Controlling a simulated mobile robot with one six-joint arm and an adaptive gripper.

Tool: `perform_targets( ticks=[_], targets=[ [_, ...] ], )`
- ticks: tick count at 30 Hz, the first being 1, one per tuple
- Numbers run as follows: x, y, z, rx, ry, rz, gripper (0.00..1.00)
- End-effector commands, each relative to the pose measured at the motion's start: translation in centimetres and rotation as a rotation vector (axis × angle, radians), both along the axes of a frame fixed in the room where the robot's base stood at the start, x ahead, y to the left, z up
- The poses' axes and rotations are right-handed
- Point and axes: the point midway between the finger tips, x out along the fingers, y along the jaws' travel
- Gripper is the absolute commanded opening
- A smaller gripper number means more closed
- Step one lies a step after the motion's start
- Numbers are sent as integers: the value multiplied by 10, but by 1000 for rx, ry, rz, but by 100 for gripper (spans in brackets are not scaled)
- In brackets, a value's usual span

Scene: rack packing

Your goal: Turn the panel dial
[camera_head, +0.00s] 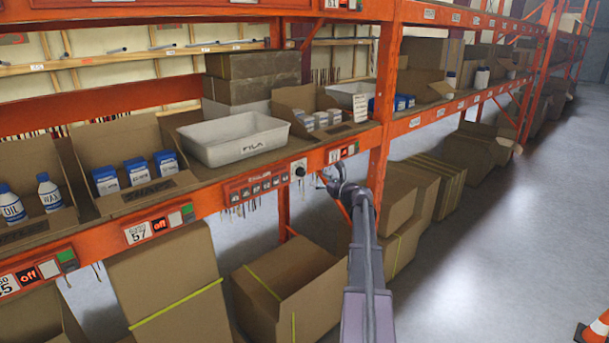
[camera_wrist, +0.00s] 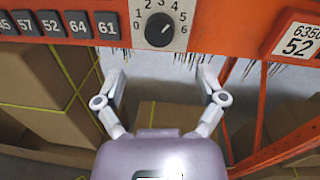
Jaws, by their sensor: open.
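The panel dial is a round black knob (camera_wrist: 159,30) on a light plate with the numbers 0 to 6 around it. In the wrist view it is at the top centre, its white mark pointing to the upper right. In the head view the dial (camera_head: 299,171) is small, on the orange shelf beam. My gripper (camera_wrist: 161,74) is open and empty, its two fingers spread on either side below the dial, apart from it in the picture. In the head view my gripper (camera_head: 325,176) is just right of the dial, near the beam.
A red panel with number tiles (camera_head: 252,186) is left of the dial. A number label (camera_wrist: 298,38) is to its right. A white FILA bin (camera_head: 232,138) stands on the shelf above. Cardboard boxes (camera_head: 290,290) sit below the beam.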

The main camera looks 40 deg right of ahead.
Motion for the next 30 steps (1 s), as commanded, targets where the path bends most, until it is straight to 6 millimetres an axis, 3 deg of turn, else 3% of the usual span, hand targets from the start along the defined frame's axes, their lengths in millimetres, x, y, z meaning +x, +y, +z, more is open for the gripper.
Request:
perform_targets(
  ticks=[6, 15, 29, 30],
  targets=[
    [36, 5, 0, 0, 0, 2, 89],
    [69, 11, 0, 0, 0, 1, 89],
    [75, 13, 0, 0, 0, 0, 89],
    [75, 13, 0, 0, 0, 0, 83]
  ],
)
